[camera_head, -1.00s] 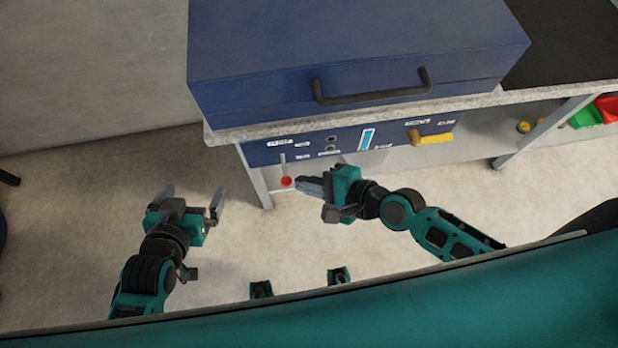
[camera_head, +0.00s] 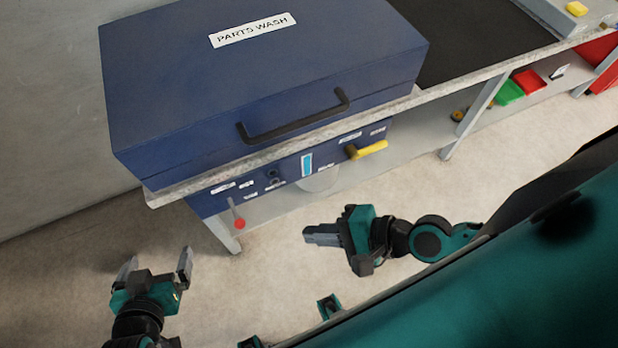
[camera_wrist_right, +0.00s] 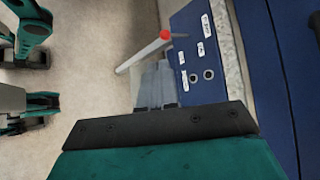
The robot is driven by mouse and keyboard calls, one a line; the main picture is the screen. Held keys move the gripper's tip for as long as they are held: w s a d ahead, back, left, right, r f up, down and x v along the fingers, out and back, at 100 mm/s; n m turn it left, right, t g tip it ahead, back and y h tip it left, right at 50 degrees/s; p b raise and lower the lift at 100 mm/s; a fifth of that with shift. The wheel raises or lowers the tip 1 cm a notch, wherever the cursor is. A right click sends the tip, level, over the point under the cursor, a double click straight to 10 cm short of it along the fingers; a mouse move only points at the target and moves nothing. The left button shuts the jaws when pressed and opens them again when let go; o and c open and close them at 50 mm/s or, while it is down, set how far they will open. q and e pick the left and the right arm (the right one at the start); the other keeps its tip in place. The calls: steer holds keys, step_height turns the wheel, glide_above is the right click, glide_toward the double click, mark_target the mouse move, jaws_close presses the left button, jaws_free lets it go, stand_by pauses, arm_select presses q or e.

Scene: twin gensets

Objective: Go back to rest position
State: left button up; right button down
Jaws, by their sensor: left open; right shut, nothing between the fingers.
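My left gripper (camera_head: 155,268) is at the lower left of the head view, its two fingers spread apart and empty, over bare floor. My right gripper (camera_head: 308,235) is near the middle of the head view, its fingers together with nothing between them, pointing left. It hangs in front of the blue control panel and apart from it in the head view. In the right wrist view the closed fingers (camera_wrist_right: 158,84) point towards a grey lever with a red knob (camera_wrist_right: 165,35); whether they touch cannot be told there. The red knob (camera_head: 239,224) also shows in the head view.
A blue parts wash box (camera_head: 240,85) with a black handle (camera_head: 295,120) sits on the bench. Its panel (camera_head: 290,172) carries a yellow handle (camera_head: 367,150). The floor between my arms is clear.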

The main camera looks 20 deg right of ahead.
stand_by(0.5)
steer(key=w+d+f+n+t+h, duration=0.2)
steer(key=w+d+n+h, duration=0.4)
steer(key=n, duration=1)
steer(key=shift+w+d+f+t+h, duration=0.3)
steer(key=shift+w+t+h, duration=0.4)
steer(key=shift+w+h, duration=0.2)
